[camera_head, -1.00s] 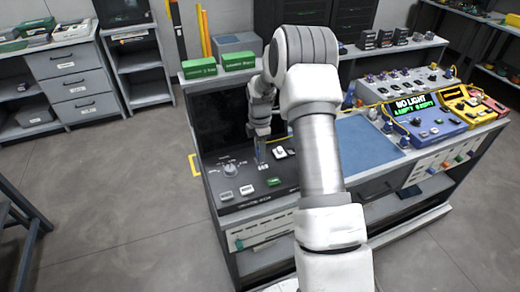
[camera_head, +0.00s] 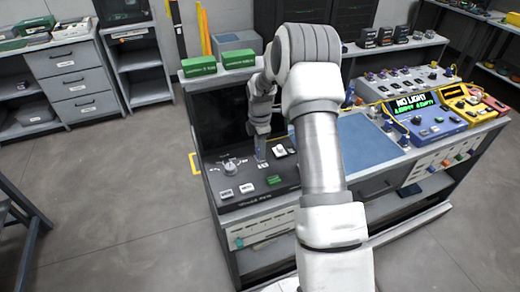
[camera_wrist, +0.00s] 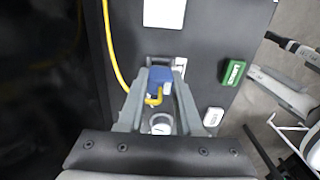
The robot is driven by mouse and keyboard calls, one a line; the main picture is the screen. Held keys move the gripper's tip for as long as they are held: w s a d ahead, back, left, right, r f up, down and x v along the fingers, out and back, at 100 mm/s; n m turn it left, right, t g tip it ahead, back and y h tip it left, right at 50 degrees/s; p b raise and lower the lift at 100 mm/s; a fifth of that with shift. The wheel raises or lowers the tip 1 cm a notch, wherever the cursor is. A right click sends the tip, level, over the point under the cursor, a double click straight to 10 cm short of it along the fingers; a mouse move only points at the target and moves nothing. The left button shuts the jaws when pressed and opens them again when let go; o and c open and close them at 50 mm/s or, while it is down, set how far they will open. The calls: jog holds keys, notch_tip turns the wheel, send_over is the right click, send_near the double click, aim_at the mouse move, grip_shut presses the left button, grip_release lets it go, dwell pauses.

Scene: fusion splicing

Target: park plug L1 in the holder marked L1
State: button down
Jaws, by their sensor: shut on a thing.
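My gripper (camera_wrist: 160,92) is shut on a blue plug (camera_wrist: 160,76) with a yellow cable, seen in the wrist view. The cable (camera_wrist: 113,50) runs up and to the left from the plug. The plug is over the dark panel, just beside a small white label (camera_wrist: 180,64) whose text is too small to read. Whether the plug sits in a holder or is just above one cannot be told. In the head view my gripper (camera_head: 261,158) points down at the black console top (camera_head: 235,205); the plug there is too small to make out.
A rotary knob (camera_head: 230,168) and a green block (camera_head: 274,181) are on the console near my gripper. The green block also shows in the wrist view (camera_wrist: 233,72), with a white piece (camera_wrist: 213,117) below it. A blue mat (camera_head: 370,148) lies to the right, partly behind my arm.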

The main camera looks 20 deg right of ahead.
jog(key=shift+f+b, duration=0.4)
jog(key=shift+f, duration=0.2)
jog(key=c, duration=0.5)
grip_release()
notch_tip(320, 180, up, 18)
jog(key=shift+f+p, duration=0.25)
jog(key=shift+p, duration=0.1)
